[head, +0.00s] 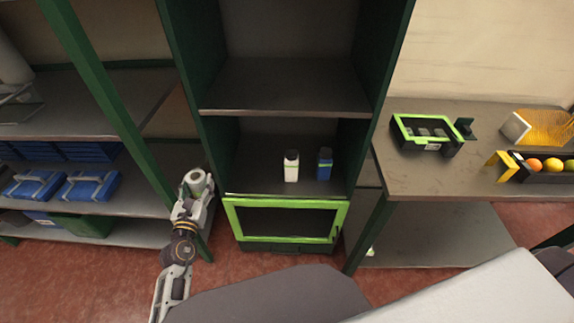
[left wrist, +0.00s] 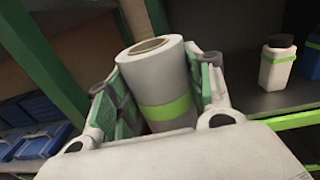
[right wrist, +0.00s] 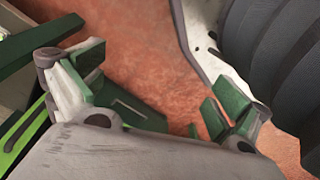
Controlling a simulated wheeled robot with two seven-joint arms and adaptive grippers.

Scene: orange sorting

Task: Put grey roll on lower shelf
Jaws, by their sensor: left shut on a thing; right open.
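The grey roll (head: 196,180) has a green band and stands nearly upright in my left gripper (head: 195,190), in front of the left post of the middle shelf unit. In the left wrist view the roll (left wrist: 158,80) sits between both fingers of my left gripper (left wrist: 155,105), which is shut on it. The middle unit has an upper shelf (head: 290,88) and a lower shelf (head: 255,172). My right gripper (right wrist: 155,105) is open and empty, seen only in the right wrist view, above the red floor.
A white bottle (head: 291,168) and a blue bottle (head: 324,165) stand on the lower shelf; its left part is clear. Below is a green-framed bin (head: 285,203). Blue cases (head: 92,187) lie on the left rack. A table (head: 430,175) at right holds a green-rimmed tray (head: 400,128) and fruit.

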